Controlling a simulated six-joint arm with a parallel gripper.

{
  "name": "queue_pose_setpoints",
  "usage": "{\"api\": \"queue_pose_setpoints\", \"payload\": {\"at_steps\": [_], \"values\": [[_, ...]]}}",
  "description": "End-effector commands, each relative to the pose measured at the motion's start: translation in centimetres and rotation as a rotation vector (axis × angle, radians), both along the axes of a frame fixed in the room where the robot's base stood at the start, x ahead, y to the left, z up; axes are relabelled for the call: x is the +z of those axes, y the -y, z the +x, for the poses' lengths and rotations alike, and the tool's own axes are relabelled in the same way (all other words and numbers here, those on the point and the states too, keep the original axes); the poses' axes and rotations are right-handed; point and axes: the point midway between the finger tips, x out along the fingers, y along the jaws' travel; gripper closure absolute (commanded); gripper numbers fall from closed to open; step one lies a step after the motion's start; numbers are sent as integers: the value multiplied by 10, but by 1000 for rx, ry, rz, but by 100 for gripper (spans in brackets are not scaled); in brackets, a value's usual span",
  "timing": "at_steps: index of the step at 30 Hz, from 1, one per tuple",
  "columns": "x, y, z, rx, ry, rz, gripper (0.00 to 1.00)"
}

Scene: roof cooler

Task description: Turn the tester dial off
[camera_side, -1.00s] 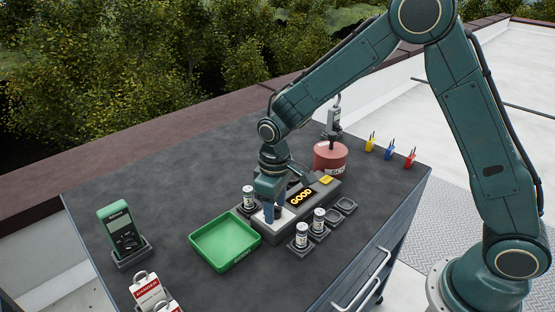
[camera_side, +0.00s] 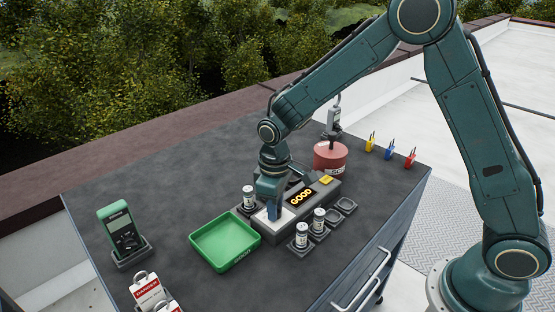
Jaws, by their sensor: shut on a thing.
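My gripper (camera_side: 273,213) points down at the pale plate (camera_side: 289,214) on the tester's left end. It is shut on the dial there, which the fingers hide almost wholly. I cannot see which way the dial points.
A green tray (camera_side: 197,239) lies left of the tester. Small labelled cylinders stand in holders (camera_side: 302,241) in front of and behind it. A red container (camera_side: 330,157), a green meter (camera_side: 122,228), danger tags (camera_side: 147,289) and coloured padlocks or clips (camera_side: 389,150) stand around.

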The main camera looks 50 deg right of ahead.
Motion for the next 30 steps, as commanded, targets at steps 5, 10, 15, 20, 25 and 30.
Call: {"api": "queue_pose_setpoints", "payload": {"at_steps": [5,10,15,20,25,30], "values": [[1,0,0,102,1,0,96],[1,0,0,231,1,0,96],[1,0,0,367,1,0,96],[1,0,0,477,2,0,96],[1,0,1,558,2,0,96],[1,0,1,596,2,0,96]]}}
